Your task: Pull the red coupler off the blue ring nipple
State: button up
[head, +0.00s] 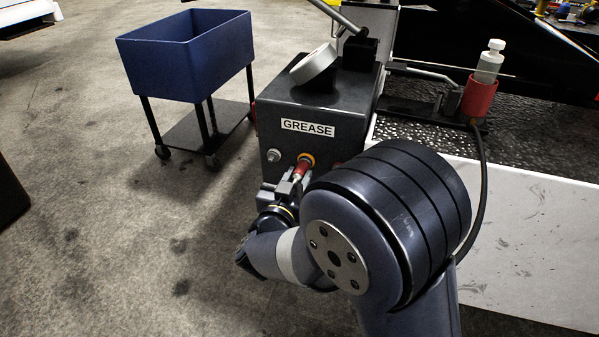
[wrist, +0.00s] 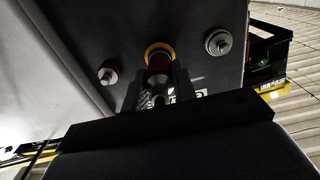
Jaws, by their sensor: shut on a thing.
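The red coupler (head: 300,171) sits at the front face of the dark grease box (head: 345,110), on the middle nipple. That nipple carries an orange-yellow ring (head: 308,157), not a blue one; I see no blue ring. In the wrist view the coupler (wrist: 159,66) points into the orange-yellow ring (wrist: 151,48), seemingly still on it. My gripper (head: 291,186) is shut on the coupler, with its fingers (wrist: 158,88) on either side. The coupler's rear is partly hidden between the fingers.
A pale-ringed nipple (wrist: 218,42) and a red-ringed nipple (wrist: 108,76) flank the coupler. A blue bin cart (head: 185,60) stands at left. A red holder (head: 478,100) with a white bottle (head: 490,62) and a black hose (head: 483,180) is at right.

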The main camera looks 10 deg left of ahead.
jog(key=shift+s, duration=0.7)
grip_shut()
dwell(0.5)
jog(key=s+p, duration=0.1)
jog(key=s, duration=0.1)
jog(key=shift+s+a, duration=0.15)
jog(key=shift+s, duration=0.25)
